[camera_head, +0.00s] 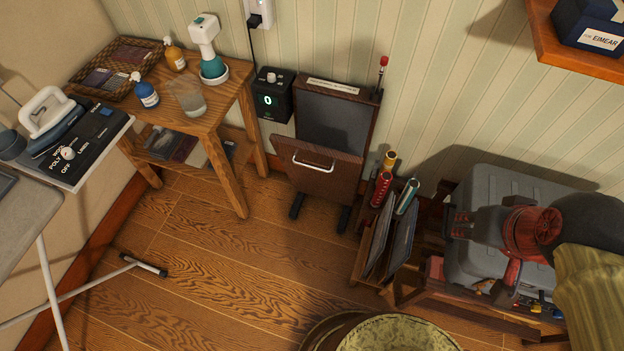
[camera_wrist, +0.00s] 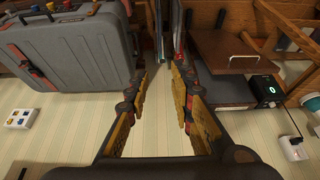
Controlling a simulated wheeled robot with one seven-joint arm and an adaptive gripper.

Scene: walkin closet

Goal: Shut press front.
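The trouser press (camera_head: 335,121) stands against the striped wall, its dark inner plate showing. Its brown front (camera_head: 322,172) is tilted out and down from the body, so the press is open. A pale bar handle (camera_head: 313,166) is on the front. In the wrist view the front (camera_wrist: 220,48) and handle (camera_wrist: 244,61) show at the upper right, turned over. My gripper (camera_head: 458,222) is to the right of the press, over the grey suitcase. Its fingers (camera_wrist: 160,75) are apart with nothing between them, clear of the front.
A grey suitcase (camera_head: 490,187) lies at the right; it also shows in the wrist view (camera_wrist: 75,48). A low rack (camera_head: 366,262) with upright folders and tubes stands just right of the press. A wooden side table (camera_head: 225,92) is at the left. The floor before the press is clear.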

